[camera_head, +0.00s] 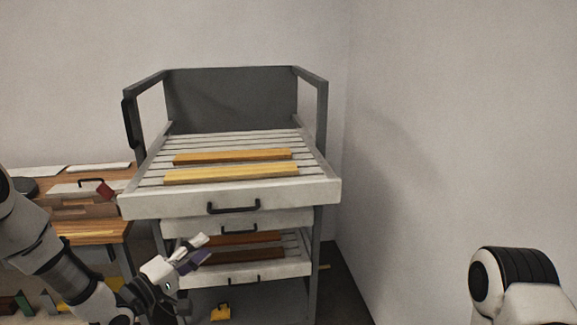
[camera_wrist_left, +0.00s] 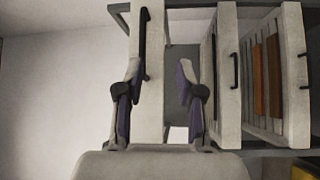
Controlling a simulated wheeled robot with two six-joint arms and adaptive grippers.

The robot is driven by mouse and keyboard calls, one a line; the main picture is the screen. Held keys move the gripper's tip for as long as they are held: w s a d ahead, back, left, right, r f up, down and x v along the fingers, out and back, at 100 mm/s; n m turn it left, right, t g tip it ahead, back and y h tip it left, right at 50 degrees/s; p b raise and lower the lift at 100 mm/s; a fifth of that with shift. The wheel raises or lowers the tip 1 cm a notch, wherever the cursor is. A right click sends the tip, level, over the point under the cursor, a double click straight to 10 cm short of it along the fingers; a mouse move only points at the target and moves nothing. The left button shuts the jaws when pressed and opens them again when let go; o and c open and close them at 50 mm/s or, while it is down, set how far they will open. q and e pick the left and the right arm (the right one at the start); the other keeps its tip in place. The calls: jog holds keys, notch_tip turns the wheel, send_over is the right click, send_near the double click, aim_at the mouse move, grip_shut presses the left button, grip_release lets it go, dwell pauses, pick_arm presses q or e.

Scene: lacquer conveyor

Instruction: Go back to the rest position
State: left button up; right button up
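My left gripper (camera_head: 198,249) is low in front of the drawer rack (camera_head: 230,95) in the head view. In the left wrist view my left gripper (camera_wrist_left: 160,72) has its two purple-padded fingers apart with nothing held. A white drawer front (camera_wrist_left: 151,100) with a dark handle (camera_wrist_left: 143,45) shows beyond the fingers; I cannot tell the exact distance. My right arm (camera_head: 515,283) shows only as a link at the lower right; its gripper is out of view.
The top slatted drawer (camera_head: 300,194) is out and holds two yellow boards (camera_head: 232,174). Lower drawers (camera_head: 250,272) stand below, one with reddish-brown boards (camera_head: 238,238). A wooden table (camera_head: 95,232) with tools is at left. Free floor lies right of the rack, before the wall.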

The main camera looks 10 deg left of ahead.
pick_arm(q)
jog(key=s+d+f+g+y, duration=0.15)
jog(key=s+f, duration=0.25)
jog(key=f, duration=0.4)
jog(key=s+d+f+g+y, duration=0.1)
jog(key=s+d+f+g, duration=0.25)
jog(key=f, duration=0.45)
jog(key=s+d+f+g+y, duration=0.1)
jog(key=s+d+f+g, duration=0.1)
jog(key=s+f, duration=0.5)
jog(key=s+a+f+m+g+y, duration=0.3)
jog(key=s+f+m+g, duration=0.1)
jog(key=s, duration=0.6)
jog(key=s+a+f+m+g+y, duration=0.3)
jog(key=s+f+m+g, duration=0.2)
jog(key=s, duration=0.5)
jog(key=shift+s+f+m, duration=0.15)
jog(key=shift+f+m, duration=0.45)
jog(key=shift+f, duration=0.15)
